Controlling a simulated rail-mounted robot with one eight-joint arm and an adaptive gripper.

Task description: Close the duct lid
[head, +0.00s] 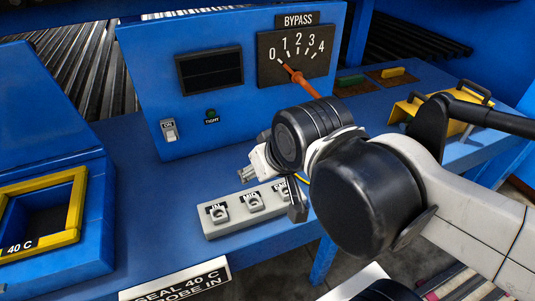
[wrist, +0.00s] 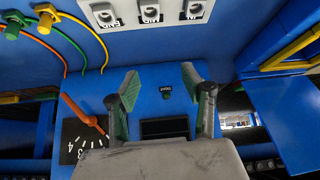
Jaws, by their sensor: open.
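The duct appears to be the blue box at the left of the head view, with a yellow-framed opening (head: 76,205) marked 40 C. A blue panel (head: 45,110), apparently its lid, stands raised behind the opening, so the duct looks open. In the wrist view, a blue panel (wrist: 290,115) and part of a yellow frame (wrist: 298,45) show at the right. My gripper (wrist: 160,82) is open and empty, with two green-padded fingers apart.
A blue control box (head: 220,110) carries a BYPASS dial (head: 296,57) with its pointer near 0. A grey strip of sockets (head: 250,208) lies on the bench before it. A yellow holder (head: 400,109) stands at right. Bare bench (head: 135,160) lies between duct and control box.

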